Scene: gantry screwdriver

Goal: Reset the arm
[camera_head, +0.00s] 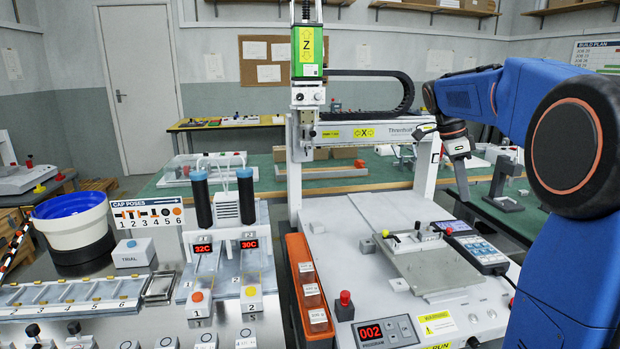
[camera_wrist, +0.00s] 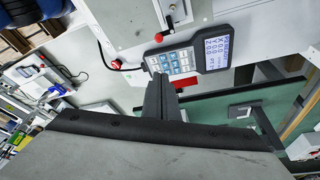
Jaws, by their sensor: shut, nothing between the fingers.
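My blue arm reaches in from the right in the head view, bent over the right side of the gantry machine. My gripper (camera_head: 461,190) hangs downward, to the right of the gantry's upright and above the green bench. In the wrist view my gripper (camera_wrist: 160,80) shows as dark fingers close together, with nothing between them. The fingertips appear in front of the handheld keypad (camera_wrist: 190,58) in that view; I cannot tell the gap. The gantry screwdriver (camera_head: 308,100) hangs from its green Z axis at the back of the machine.
The machine's white bed (camera_head: 370,230) carries a grey fixture plate (camera_head: 440,270). The keypad (camera_head: 478,250) lies at its right edge. An orange tray (camera_head: 309,285) stands left of the bed. A dark phone-like stand (camera_head: 503,180) sits on the green bench (camera_head: 380,172) to the right.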

